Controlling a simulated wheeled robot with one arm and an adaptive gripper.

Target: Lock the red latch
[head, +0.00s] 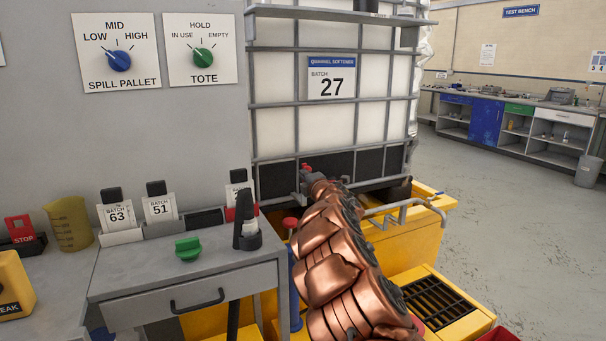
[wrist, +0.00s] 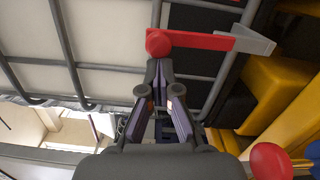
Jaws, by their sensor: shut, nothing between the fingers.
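The red latch (wrist: 200,41) is at the top of the wrist view, a flat red bar with a round red end at left and a grey piece at its right end. It lies in front of the tote's cage bars. My gripper (wrist: 160,68) is shut and empty, its fingertips just below the round red end. I cannot tell whether they touch it. In the head view my copper arm reaches to the tote's lower front; a small red part (head: 306,167) shows there. The fingers and most of the latch are hard to make out in that view.
The caged white tote (head: 285,75) stands on a yellow spill pallet (head: 410,240). A red knob (wrist: 270,160) is at the lower right of the wrist view. A grey table (head: 140,278) with a green knob (head: 188,247) is left of my arm. Floor at right is clear.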

